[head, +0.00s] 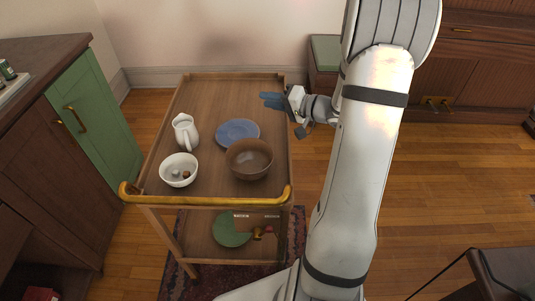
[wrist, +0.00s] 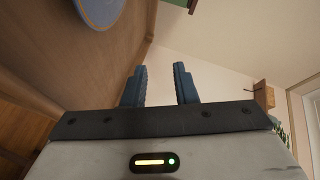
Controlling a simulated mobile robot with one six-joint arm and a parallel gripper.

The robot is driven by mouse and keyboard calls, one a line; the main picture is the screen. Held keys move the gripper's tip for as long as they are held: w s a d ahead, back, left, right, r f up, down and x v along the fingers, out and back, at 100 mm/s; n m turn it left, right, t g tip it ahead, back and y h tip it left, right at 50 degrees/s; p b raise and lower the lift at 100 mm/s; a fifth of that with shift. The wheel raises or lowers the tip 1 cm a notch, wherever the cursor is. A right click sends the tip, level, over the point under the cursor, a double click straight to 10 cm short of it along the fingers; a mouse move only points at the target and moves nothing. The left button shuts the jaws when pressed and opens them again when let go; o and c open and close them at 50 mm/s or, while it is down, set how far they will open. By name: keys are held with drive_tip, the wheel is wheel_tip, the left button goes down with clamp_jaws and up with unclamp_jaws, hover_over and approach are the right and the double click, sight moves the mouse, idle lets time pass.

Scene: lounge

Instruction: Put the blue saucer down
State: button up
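The blue saucer (head: 236,131) lies flat on the top of the wooden cart (head: 232,95), and the brown bowl in front of it overlaps its near edge in the head view. In the wrist view part of the saucer (wrist: 98,10) shows at the top left, cut off by the frame. My gripper (head: 264,99) is at the right edge of the cart, beyond and to the right of the saucer. Its two blue fingers stand apart with nothing between them in the wrist view (wrist: 160,70). The gripper is open and clear of the saucer.
The brown bowl (head: 249,160), a white bowl (head: 179,171) with small things inside, and a white jug (head: 185,131) stand on the cart. A green plate (head: 230,230) is on the lower shelf. The cart's far end is clear. A gold handle (head: 205,200) crosses the near edge.

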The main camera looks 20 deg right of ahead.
drive_tip(key=s+a+n+g+h, duration=0.2)
drive_tip(key=s+a+g+h, duration=0.1)
drive_tip(key=s, duration=0.5)
drive_tip(key=s+a+r+n+g+h, duration=0.1)
drive_tip(key=s+a+n+g+h, duration=0.1)
drive_tip(key=s, duration=0.7)
drive_tip(key=s+a+n+g+h, duration=0.2)
drive_tip(key=s+a+g+h, duration=0.3)
drive_tip(key=s, duration=0.3)
drive_tip(key=shift+s+a+r+g, duration=0.15)
drive_tip(key=shift+a+g, duration=0.1)
drive_tip(key=shift+a, duration=0.15)
drive_tip(key=shift+s+a+r+g, duration=0.1)
drive_tip(key=shift+a+r+g, duration=0.05)
drive_tip(key=shift+a+g, duration=0.15)
drive_tip(key=shift+w, duration=0.1)
